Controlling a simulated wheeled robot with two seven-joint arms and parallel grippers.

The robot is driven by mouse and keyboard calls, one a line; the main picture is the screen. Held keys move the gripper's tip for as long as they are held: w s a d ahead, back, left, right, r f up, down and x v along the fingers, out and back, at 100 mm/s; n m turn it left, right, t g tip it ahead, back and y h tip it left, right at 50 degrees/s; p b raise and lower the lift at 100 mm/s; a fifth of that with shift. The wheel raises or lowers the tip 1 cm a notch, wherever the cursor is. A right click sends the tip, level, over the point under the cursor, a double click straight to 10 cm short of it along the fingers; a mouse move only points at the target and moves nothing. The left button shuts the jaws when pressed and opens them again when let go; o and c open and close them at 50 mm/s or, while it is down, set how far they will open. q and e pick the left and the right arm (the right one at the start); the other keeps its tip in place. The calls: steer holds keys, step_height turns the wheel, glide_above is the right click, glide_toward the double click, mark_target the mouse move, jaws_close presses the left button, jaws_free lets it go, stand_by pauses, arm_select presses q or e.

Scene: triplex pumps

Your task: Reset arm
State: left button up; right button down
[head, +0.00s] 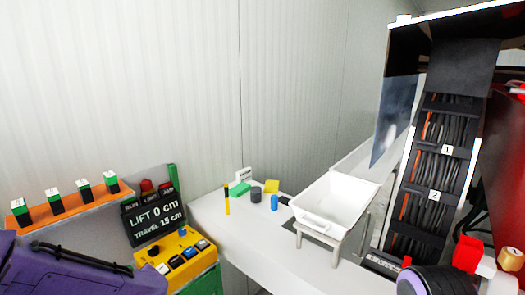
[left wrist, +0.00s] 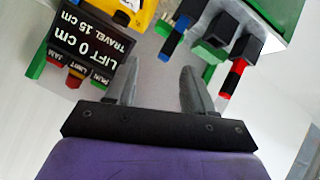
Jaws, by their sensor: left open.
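My left gripper (left wrist: 159,76) shows in the left wrist view with its two grey fingers apart and nothing between them. The purple housing of my left arm (head: 80,270) comes in at the lower left of the head view; its fingers are not visible there. A black display (head: 153,216) reading "LIFT 0 cm, TRAVEL 15 cm" stands beyond that arm, and it also shows upside down left of the gripper in the left wrist view (left wrist: 95,45). My right gripper's fingers are not in view.
A yellow button box (head: 178,252) stands beside the display. An orange shelf (head: 70,205) bears several black-and-green blocks. A white table (head: 235,232) holds small coloured parts and a white tray (head: 340,200) on a stand. A cable cabinet (head: 440,170) stands at right.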

arm_select(q)
steer(key=s+d+f+m+h+b, duration=0.1)
steer(key=s+f+b, duration=0.1)
steer(key=s+f, duration=0.45)
steer(key=s+f+m+g+h+b, duration=0.1)
steer(key=s+f+b, duration=0.15)
steer(key=f, duration=0.75)
steer(key=s+d+f+m+h+b, duration=0.1)
steer(key=s+f+b, duration=0.1)
steer(key=s+f, duration=0.5)
steer(key=s+f+m+g+b, duration=0.3)
steer(key=s+f+g+b, duration=0.1)
steer(key=s+f, duration=1)
steer(key=shift+s+a+f, duration=0.3)
steer(key=shift+s+a, duration=0.15)
steer(key=shift+s, duration=0.5)
